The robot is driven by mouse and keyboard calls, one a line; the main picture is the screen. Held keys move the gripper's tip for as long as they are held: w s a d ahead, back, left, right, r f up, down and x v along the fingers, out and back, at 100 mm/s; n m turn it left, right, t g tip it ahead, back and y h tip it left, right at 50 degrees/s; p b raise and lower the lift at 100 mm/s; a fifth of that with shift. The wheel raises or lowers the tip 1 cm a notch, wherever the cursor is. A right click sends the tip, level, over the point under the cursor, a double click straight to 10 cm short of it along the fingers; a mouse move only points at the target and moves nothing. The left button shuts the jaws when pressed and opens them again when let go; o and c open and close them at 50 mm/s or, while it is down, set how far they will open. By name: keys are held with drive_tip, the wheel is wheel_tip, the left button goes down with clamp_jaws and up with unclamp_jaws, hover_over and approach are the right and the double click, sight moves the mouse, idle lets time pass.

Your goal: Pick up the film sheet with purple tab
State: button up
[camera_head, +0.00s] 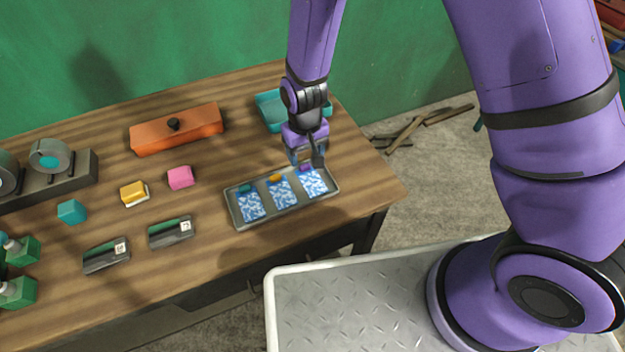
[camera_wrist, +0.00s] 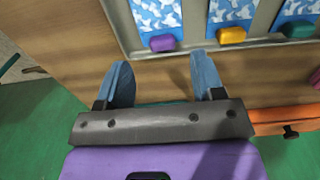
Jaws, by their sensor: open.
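The film sheet with the purple tab (camera_head: 313,183) lies at the right end of a grey tray (camera_head: 240,222), blue and white patterned. In the wrist view its purple tab (camera_wrist: 163,43) sits at the tray's edge, just beyond and between the fingertips. Two like sheets lie beside it in the tray, one with a yellow tab (camera_wrist: 232,35) and one with a teal tab (camera_wrist: 298,29). My gripper (camera_wrist: 162,70) is open and empty, with its blue fingers apart over the wood. In the head view my gripper (camera_head: 307,160) is over the tray's back right part and partly hides the purple tab.
A teal bin (camera_head: 270,108) stands behind my gripper, and an orange lidded box (camera_head: 177,130) is left of it. Pink (camera_head: 180,178), yellow (camera_head: 134,193) and teal (camera_head: 72,211) blocks lie left of the tray. The table's right edge is close to the tray.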

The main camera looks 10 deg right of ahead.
sight(306, 167)
drive_tip(key=shift+s+f, duration=0.15)
drive_tip(key=shift+f, duration=2.2)
drive_tip(key=c, duration=1)
